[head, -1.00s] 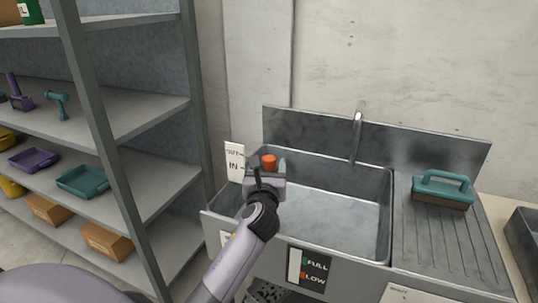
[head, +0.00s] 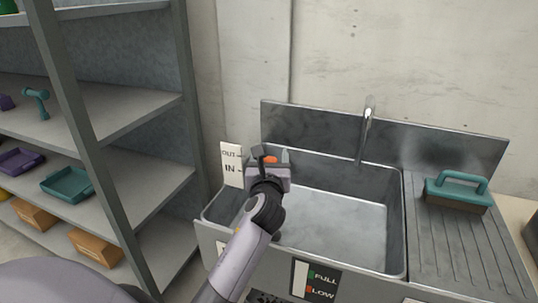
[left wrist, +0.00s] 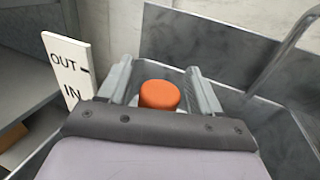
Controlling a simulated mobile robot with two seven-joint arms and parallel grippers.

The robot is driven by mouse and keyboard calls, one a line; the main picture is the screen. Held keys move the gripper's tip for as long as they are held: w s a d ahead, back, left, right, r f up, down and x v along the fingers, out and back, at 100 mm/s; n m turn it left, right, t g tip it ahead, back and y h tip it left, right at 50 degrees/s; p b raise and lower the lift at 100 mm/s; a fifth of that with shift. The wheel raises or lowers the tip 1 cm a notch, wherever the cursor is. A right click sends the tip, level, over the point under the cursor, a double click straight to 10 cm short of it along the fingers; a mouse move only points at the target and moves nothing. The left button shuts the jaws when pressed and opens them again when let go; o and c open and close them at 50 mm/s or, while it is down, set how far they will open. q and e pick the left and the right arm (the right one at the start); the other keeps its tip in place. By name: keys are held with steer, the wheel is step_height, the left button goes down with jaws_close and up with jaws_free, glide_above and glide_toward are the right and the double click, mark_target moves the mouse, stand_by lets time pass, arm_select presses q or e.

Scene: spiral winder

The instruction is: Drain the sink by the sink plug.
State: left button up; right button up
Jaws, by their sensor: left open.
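The sink plug's orange knob (head: 270,160) stands at the left end of the metal sink (head: 352,168). In the left wrist view the orange knob (left wrist: 160,95) sits between the two fingers of my left gripper (left wrist: 162,88). The fingers are apart, with a gap on each side of the knob. In the head view my left gripper (head: 268,160) hides the lower part of the plug. A white board (head: 232,164) marked OUT above and IN below stands just left of the knob. My right gripper is not in view.
A tap (head: 367,130) rises at the back of the sink. A teal-handled brush (head: 458,190) lies on the ribbed drainboard at right. A FULL/LOW gauge (head: 315,280) is on the sink's front. Shelves (head: 100,110) with bins stand at left.

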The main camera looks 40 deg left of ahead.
arm_select(q)
steer(key=shift+w+a, duration=0.1)
steer(key=shift+w, duration=0.1)
steer(key=shift+c, duration=0.3)
jaws_close()
step_height(320, 180, down, 4)
steer(key=shift+s+f+b, duration=0.1)
steer(key=shift+f+b, duration=0.15)
steer(key=shift+b, duration=0.85)
steer(key=shift+o, duration=0.3)
jaws_free()
